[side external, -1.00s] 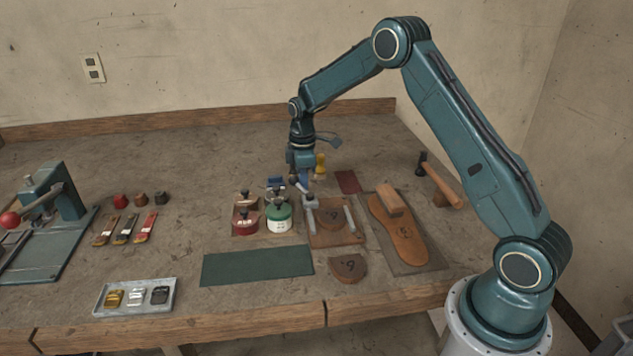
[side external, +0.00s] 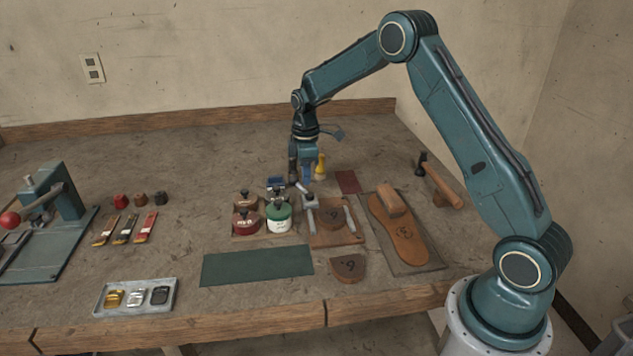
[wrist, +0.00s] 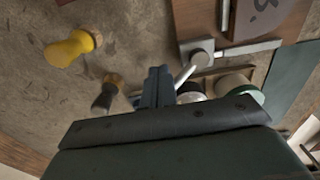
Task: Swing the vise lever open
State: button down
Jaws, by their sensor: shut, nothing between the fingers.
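The vise (side external: 352,238) is a wooden base with two metal bars around a sole-shaped piece numbered 9 (side external: 331,217). Its metal lever (side external: 303,189) rises from a pivot at the back left corner. In the wrist view the lever (wrist: 187,72) slants from the square pivot block (wrist: 197,50) down toward my fingers. My gripper (side external: 306,181) is shut and empty, pointing down just behind the lever. In the wrist view its fingers (wrist: 158,75) are together, close left of the lever; I cannot tell whether they touch. The lever's far end is partly hidden.
A yellow-handled tool (side external: 320,167) and a dark-handled one (wrist: 105,96) stand close to my gripper. Lidded jars (side external: 279,219) stand left of the vise. A sole (side external: 398,232) with a brush lies right. A green mat (side external: 257,265) lies in front.

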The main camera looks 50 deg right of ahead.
jog(key=shift+r, duration=2.1)
jog(key=s+d, duration=0.4)
jog(key=d, duration=0.1)
jog(key=shift+s, duration=0.15)
jog(key=s+a+r+m+t, duration=0.1)
jog(key=s+a+r+m, duration=0.1)
jog(key=s+a+r, duration=0.5)
jog(key=s+a+r+m+t, duration=0.2)
jog(key=s+a+r, duration=0.25)
jog(key=r, duration=0.35)
jog(key=s+a+r+m+t, duration=0.1)
jog(key=s+a+m, duration=0.1)
jog(key=s, duration=0.7)
jog(key=s+a+m+t, duration=0.1)
jog(key=s+a+m, duration=0.2)
jog(key=s+a, duration=0.2)
jog(key=s, duration=0.3)
jog(key=shift+s+a+r+t, duration=0.3)
jog(key=shift+s+r, duration=0.05)
jog(key=shift+s, duration=0.05)
